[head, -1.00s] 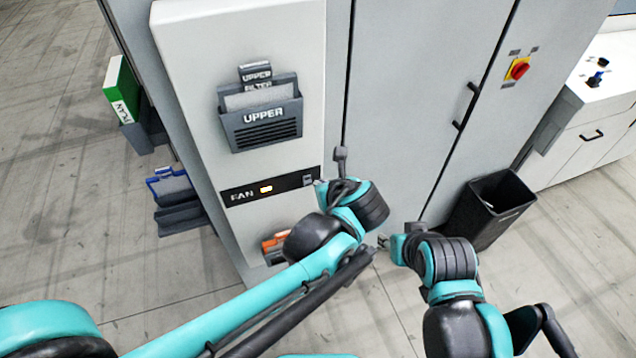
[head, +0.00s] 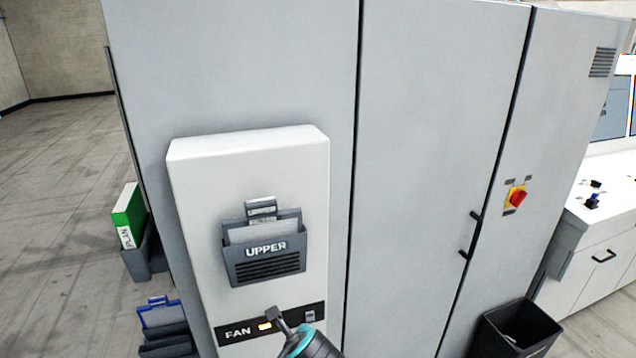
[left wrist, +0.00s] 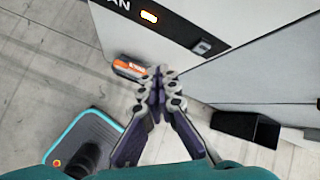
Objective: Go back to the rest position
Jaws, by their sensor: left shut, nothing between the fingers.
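My left gripper (head: 274,314) shows at the bottom of the head view, in front of the white panel's fan strip. In the left wrist view its fingers (left wrist: 160,72) are closed together with nothing between them. Most of my left arm is below the head view's edge. My right gripper is in neither current view. The white fan unit (head: 190,230) on the grey cabinet carries a grey holder marked UPPER (head: 265,270), with a filter standing in it. The fan strip (head: 236,333) has a lit amber lamp.
An orange-and-grey item (left wrist: 130,68) sits low by the fan unit, beside the fingers in the wrist picture. A black bin (head: 515,330) stands at right. Left are a green PLAN binder (head: 130,212) and a blue-edged clipboard (head: 160,314). Open floor lies left.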

